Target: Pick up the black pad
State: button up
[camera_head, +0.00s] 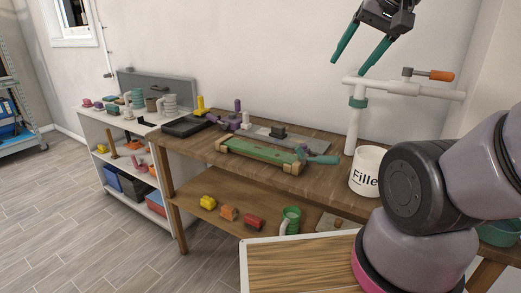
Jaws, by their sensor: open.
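My gripper (348,69) is at the top right, with its two green fingers spread and nothing between them. It is high above the wooden workbench (330,184), in front of the wall and near the white pipe stand. A flat black tray-like piece (187,126) lies at the bench's left end. I cannot tell for sure which of these two is the black pad. My gripper is apart from both, above and to their right.
A white pipe stand (353,130) with an orange-handled valve (441,76) rises on the right, beside a white "Fille" container (366,170). A green-topped tool (262,150) lies at the bench front. A white shelf unit (101,160) with several items stands left. The left floor is clear.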

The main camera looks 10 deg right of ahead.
aim_at(278, 131)
jog(key=i+j+z, duration=0.15)
jog(key=j, duration=0.2)
jog(key=i+j+z, duration=0.35)
jog(key=j, duration=0.35)
jog(key=i+j+z, duration=0.2)
jog(key=j, duration=0.25)
jog(key=i+j+z, duration=0.15)
jog(key=j, duration=0.25)
